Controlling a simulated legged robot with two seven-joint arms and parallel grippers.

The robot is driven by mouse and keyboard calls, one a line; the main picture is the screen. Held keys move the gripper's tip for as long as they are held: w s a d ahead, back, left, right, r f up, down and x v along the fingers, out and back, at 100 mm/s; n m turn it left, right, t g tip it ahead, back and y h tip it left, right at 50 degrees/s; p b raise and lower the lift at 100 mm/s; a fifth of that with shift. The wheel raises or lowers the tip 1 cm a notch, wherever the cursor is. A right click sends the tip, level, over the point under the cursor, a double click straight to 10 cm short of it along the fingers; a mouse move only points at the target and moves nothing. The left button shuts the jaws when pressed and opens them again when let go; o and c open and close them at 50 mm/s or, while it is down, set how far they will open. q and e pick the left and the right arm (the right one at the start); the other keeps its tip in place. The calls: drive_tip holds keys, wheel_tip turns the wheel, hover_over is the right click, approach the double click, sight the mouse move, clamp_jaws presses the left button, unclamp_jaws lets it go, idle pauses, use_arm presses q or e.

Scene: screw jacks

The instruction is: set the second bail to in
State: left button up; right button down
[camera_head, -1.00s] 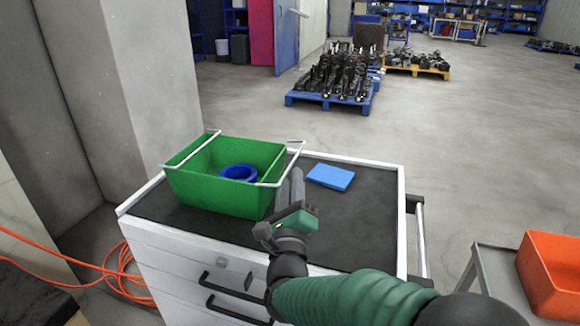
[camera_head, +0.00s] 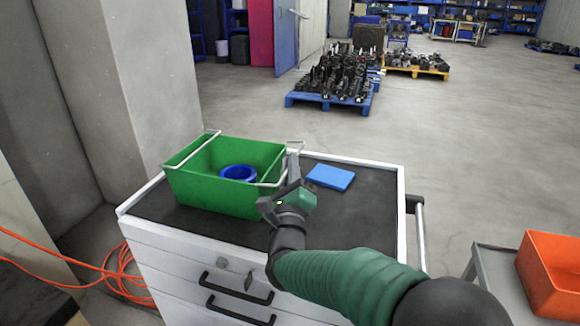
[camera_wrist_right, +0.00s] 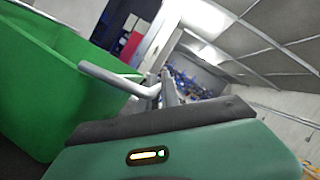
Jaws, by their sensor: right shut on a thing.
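A green open bin (camera_head: 220,195) stands on the dark top of a white drawer cabinet. One white wire bail (camera_head: 190,150) lies over its left part. The other bail (camera_head: 272,184) is at its right end, with its bar reaching out past the right wall. My right gripper (camera_head: 292,165) is at this right-hand bail, and its fingers are shut on the bail. The wrist view shows the bail's grey rod (camera_wrist_right: 120,80) running from the green bin to the fingertips (camera_wrist_right: 165,88). A blue ring (camera_head: 238,173) lies inside the bin. My left gripper is not in view.
A blue flat block (camera_head: 330,177) lies on the cabinet top (camera_head: 345,225) right of my gripper. An orange bin (camera_head: 552,275) stands on a grey cart at the lower right. The cabinet's right front top is clear.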

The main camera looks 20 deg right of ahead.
drive_tip(key=shift+a+r+n+y+p, duration=0.1)
drive_tip(key=shift+r+n+y+p, duration=0.1)
drive_tip(key=shift+n+y+p, duration=0.3)
drive_tip(key=w+a+r+n+g+y+p, duration=0.25)
drive_tip(key=r+n+g+p, duration=0.25)
drive_tip(key=n+p, duration=1.05)
drive_tip(key=w+a+f+n+g+h+p, duration=0.3)
drive_tip(key=n+p, duration=0.6)
drive_tip(key=p, duration=1.5)
drive_tip(key=shift+a+f+g+h, duration=0.8)
drive_tip(key=shift+a+g+h, duration=0.2)
drive_tip(key=shift+a+h, duration=0.35)
drive_tip(key=shift+d+n, duration=0.1)
drive_tip(key=shift+n, duration=0.25)
